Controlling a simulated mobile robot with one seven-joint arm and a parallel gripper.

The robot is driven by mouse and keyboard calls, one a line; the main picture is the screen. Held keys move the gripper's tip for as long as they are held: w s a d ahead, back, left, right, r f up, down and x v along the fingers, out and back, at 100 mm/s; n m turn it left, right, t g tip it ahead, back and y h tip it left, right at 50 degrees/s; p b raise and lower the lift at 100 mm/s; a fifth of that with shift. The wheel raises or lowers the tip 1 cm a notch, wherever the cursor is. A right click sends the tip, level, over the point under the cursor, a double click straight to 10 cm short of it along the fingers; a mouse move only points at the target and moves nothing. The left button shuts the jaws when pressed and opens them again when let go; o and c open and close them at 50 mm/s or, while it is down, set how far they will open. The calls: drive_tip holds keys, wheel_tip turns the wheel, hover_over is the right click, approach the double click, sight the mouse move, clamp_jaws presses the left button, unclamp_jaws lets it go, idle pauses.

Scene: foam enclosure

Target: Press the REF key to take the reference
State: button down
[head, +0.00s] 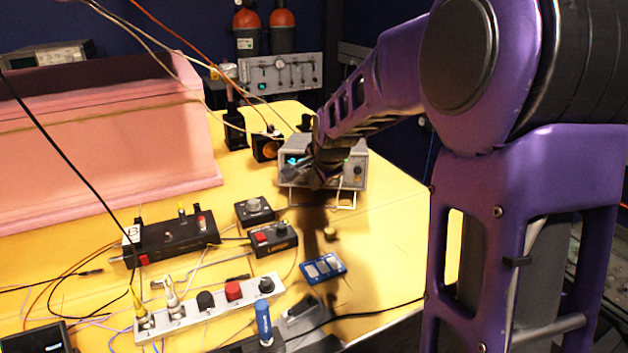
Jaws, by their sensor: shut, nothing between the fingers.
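A grey bench instrument (352,172) with a small lit cyan display (292,161) stands on a raised wire stand on the yellow table. My gripper (314,174) is at the front of this instrument and covers part of its panel. It is shut and holds nothing. I cannot tell whether the fingertips touch the panel. No REF label is legible, and any key behind the gripper is hidden. A blue pad with several pale keys (323,267) lies on the table nearer to me, its markings too small to read.
A pink foam enclosure (110,150) fills the left. Black boxes with knobs (272,238), a white strip of switches (205,305) and loose cables lie in front. Dark optical mounts (266,147) stand left of the instrument. The yellow table's right side (395,235) is mostly clear.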

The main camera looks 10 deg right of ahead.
drive_tip(key=shift+w+d, duration=0.1)
drive_tip(key=shift+w, duration=0.2)
drive_tip(key=shift+w+d+f, duration=0.1)
drive_tip(key=shift+w, duration=0.2)
idle(0.6)
drive_tip(key=shift+s, duration=0.1)
drive_tip(key=shift+s+a, duration=0.2)
drive_tip(key=shift+s, duration=0.4)
drive_tip(key=shift+s+a+r+b, duration=0.2)
drive_tip(key=shift+s+a, duration=0.05)
drive_tip(key=shift+s, duration=0.55)
drive_tip(key=shift+s+a+r+b, duration=0.2)
drive_tip(key=shift+s+a+b, duration=0.05)
drive_tip(key=shift+s, duration=0.5)
drive_tip(key=shift+s+a+r+b, duration=0.2)
drive_tip(key=shift+s+a, duration=0.05)
drive_tip(key=shift+s, duration=0.55)
drive_tip(key=shift+r, duration=0.1)
